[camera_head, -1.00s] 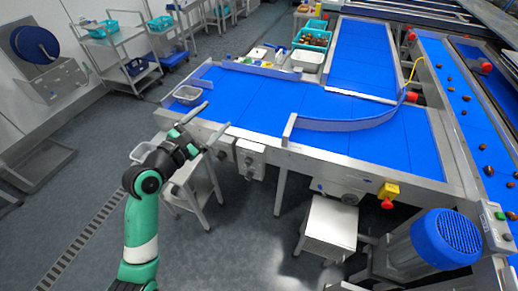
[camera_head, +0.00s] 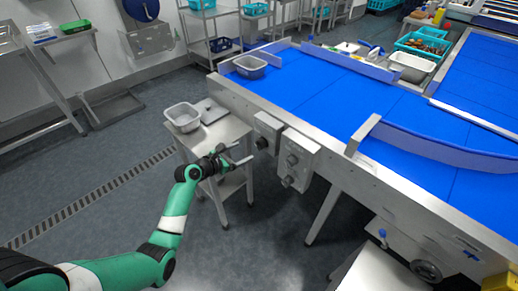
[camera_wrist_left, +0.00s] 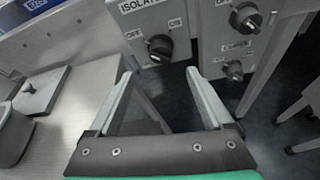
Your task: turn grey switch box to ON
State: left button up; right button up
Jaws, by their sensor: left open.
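A grey switch box (camera_wrist_left: 152,28) shows at the top of the left wrist view, with a black rotary knob (camera_wrist_left: 160,47) and OFF and ON marks. I cannot tell for sure which mark the knob points to. In the head view this small box (camera_head: 267,131) hangs on the conveyor's side. A second, larger grey box (camera_head: 298,160) with two knobs is beside it on the right, also in the left wrist view (camera_wrist_left: 239,42). My left gripper (camera_head: 240,155) is open and empty, apart from both boxes. Its fingers (camera_wrist_left: 158,80) lie below the first knob in the wrist view. My right gripper is out of view.
A small steel table (camera_head: 220,134) with a grey tub (camera_head: 183,118) stands left of the boxes, close to my left gripper. The blue conveyor (camera_head: 310,83) lies above and behind the boxes. A conveyor leg (camera_head: 325,214) stands below right. Floor in front is free.

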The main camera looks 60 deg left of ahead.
aim_at(258, 146)
pick_arm(q)
jog(key=b+x, duration=0.6)
jog(key=x, duration=0.5)
jog(key=shift+b, duration=0.35)
jog(key=shift+r, duration=0.1)
jog(key=shift+s, duration=0.1)
grip_shut()
